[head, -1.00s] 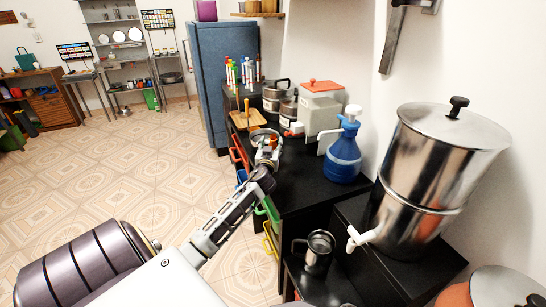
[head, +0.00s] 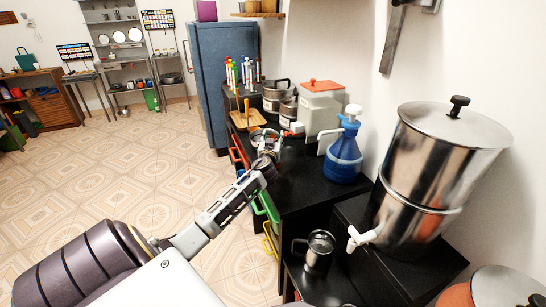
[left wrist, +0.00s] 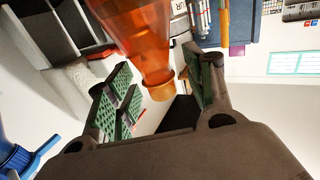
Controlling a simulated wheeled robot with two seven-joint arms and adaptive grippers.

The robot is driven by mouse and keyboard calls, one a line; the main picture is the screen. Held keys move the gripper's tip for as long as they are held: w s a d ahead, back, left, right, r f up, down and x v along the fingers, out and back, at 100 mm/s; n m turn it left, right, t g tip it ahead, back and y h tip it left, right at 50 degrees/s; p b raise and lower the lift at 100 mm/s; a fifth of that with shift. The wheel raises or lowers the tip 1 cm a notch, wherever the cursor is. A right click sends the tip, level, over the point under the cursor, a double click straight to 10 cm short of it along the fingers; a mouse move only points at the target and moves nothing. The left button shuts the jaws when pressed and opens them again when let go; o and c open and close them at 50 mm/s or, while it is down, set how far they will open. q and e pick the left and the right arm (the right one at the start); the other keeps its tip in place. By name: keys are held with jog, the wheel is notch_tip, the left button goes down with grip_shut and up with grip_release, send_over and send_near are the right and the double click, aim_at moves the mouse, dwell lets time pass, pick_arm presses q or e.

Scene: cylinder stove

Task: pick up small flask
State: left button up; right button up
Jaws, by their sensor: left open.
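A translucent orange flask (left wrist: 150,40) shows in the left wrist view, with its wide body toward the top and its narrow neck pointing down the picture. My left gripper (left wrist: 163,95) is open, with green-padded fingers on both sides of the neck. I cannot tell whether a finger touches it. In the head view my left gripper (head: 268,142) is over the black counter near its left edge. The flask cannot be made out clearly there. My right gripper is not in view.
On the black counter (head: 300,190) stand a blue jug with a white pump (head: 343,158), a clear container with a red lid (head: 320,108), metal pots (head: 276,97) and a rack of coloured pens (head: 240,75). A large steel urn (head: 430,170) stands at right.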

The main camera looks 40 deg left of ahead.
pick_arm(q)
jog(key=shift+c, duration=0.5)
jog(key=c, duration=0.7)
grip_shut()
jog(key=shift+r, duration=0.15)
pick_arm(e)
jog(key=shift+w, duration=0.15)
pick_arm(q)
jog(key=shift+r, duration=0.45)
notch_tip(320, 180, up, 9)
jog(key=p, duration=0.2)
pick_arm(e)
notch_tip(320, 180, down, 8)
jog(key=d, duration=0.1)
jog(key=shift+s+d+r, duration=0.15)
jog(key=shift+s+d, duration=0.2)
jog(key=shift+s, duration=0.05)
pick_arm(q)
jog(key=shift+f, duration=0.1)
